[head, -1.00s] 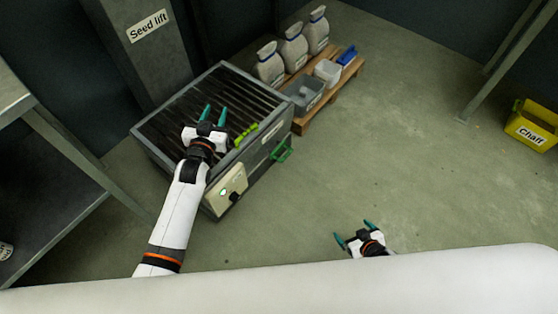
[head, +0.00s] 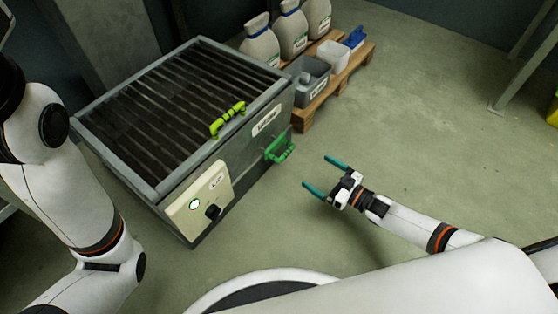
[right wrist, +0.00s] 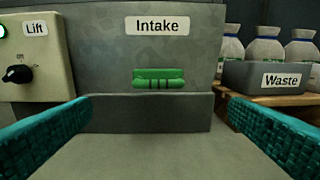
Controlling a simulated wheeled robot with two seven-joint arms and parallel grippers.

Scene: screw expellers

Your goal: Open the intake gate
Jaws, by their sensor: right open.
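The intake box is a grey metal hopper with a slatted grate (head: 165,105) on top. On its front, under the "Intake" label (right wrist: 157,25), is the green gate handle (head: 280,148), which also shows in the right wrist view (right wrist: 158,78). A grey plate edge (right wrist: 150,112) lies just below the handle there. I cannot tell how far the gate stands open. My right gripper (head: 325,176) is open and empty, apart from the handle and to its right in the head view, pointing toward it. My left arm shows at the left, but its gripper is out of view.
A lime handle (head: 228,120) sits on the grate's rim. A "Lift" control panel (head: 198,203) with a lit button and black knob is left of the handle. Sacks (head: 292,32) and bins, including "Waste" (right wrist: 281,78), stand on a pallet behind.

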